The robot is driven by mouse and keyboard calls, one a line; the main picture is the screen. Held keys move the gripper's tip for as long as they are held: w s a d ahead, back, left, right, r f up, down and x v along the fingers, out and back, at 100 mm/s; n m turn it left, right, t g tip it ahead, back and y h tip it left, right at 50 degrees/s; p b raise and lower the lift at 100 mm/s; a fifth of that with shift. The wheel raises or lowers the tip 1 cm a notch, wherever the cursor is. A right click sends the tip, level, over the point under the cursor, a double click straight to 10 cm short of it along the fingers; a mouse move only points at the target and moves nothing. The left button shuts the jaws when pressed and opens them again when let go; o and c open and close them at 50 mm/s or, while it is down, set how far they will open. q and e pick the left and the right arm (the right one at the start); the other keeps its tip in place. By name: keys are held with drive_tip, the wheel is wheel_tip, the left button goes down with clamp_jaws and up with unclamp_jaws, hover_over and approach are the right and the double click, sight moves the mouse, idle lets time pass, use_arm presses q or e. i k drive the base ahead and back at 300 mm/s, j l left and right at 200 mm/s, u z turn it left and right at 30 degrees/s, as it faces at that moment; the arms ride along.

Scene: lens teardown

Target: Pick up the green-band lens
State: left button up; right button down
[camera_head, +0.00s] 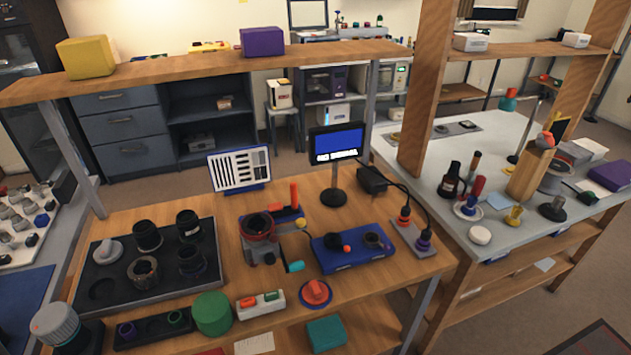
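A black tray (207,283) on the left of the wooden bench holds several dark lenses. Two stand at the back, a black one (147,236) and another black one (188,226). A black lens (191,261) stands at the right and a brownish one (143,271) in the middle front. I cannot make out a green band on any of them. A small green-ringed piece (175,317) sits in a narrow black holder (151,328) in front, beside a purple-ringed one (127,330); I cannot tell if either is a lens. Neither of my grippers is in view.
A clamp device (262,238), a blue box (350,252) and a monitor (336,144) are to the right. A wooden shelf (190,67) spans above.

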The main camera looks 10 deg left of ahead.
sight(188, 226)
drive_tip(key=k, duration=0.25)
drive_tip(key=j+u, duration=0.1)
drive_tip(key=u, duration=0.25)
drive_tip(key=j+u, duration=0.15)
drive_tip(key=u, duration=0.2)
drive_tip(key=j+u, duration=0.1)
drive_tip(key=u, duration=0.25)
